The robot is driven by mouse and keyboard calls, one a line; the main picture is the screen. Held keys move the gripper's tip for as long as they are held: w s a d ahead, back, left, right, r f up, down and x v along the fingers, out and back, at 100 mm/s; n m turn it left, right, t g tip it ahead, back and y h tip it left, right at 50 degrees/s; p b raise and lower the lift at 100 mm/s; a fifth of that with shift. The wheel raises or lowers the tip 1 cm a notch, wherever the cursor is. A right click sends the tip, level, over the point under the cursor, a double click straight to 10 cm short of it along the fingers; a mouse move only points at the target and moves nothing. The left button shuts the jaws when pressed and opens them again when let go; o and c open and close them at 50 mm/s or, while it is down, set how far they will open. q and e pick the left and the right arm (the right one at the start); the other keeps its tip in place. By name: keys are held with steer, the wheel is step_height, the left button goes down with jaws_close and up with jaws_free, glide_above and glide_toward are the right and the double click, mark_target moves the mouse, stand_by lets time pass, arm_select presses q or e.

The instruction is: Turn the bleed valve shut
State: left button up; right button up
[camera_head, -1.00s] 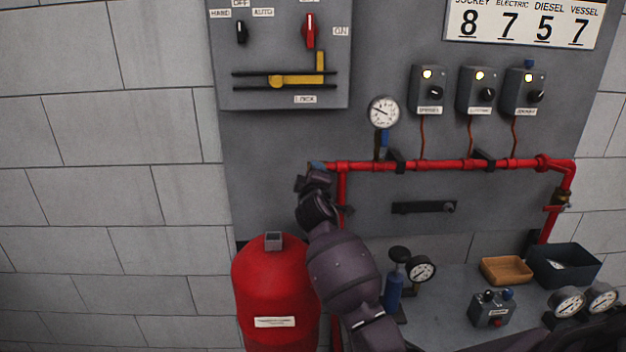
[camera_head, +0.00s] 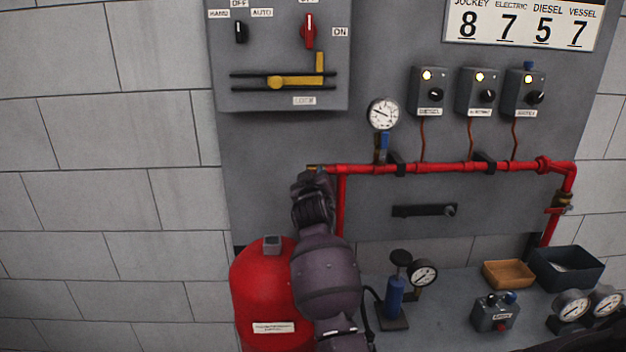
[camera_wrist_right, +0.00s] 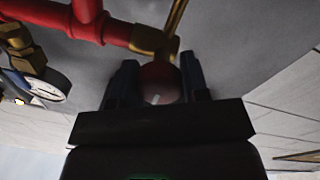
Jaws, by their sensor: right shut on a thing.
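The bleed valve's round red knob (camera_wrist_right: 158,84), with a white mark on its face, sits between the two fingers of my right gripper (camera_wrist_right: 160,88) in the right wrist view. The fingers are shut on it from both sides. A brass fitting (camera_wrist_right: 150,39) joins the valve to the red pipe above it. In the head view my right gripper (camera_head: 313,182) is at the left end of the red pipe (camera_head: 440,167). A brass end (camera_head: 313,167) shows just above it. The knob is hidden there behind the gripper. My left gripper is not in view.
A red tank (camera_head: 262,290) stands just below and left of my right arm. A pressure gauge (camera_head: 383,113) is above the pipe. A blue hand pump (camera_head: 395,295), a wooden tray (camera_head: 508,274) and a dark bin (camera_head: 567,267) stand on the bench.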

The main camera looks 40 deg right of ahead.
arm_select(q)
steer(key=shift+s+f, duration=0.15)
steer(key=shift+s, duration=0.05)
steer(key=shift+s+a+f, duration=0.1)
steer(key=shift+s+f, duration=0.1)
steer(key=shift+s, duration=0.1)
arm_select(e)
steer(key=o, duration=0.9)
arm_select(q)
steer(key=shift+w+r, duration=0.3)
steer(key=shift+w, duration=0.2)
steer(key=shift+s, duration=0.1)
arm_select(e)
steer(key=shift+s+a, duration=0.1)
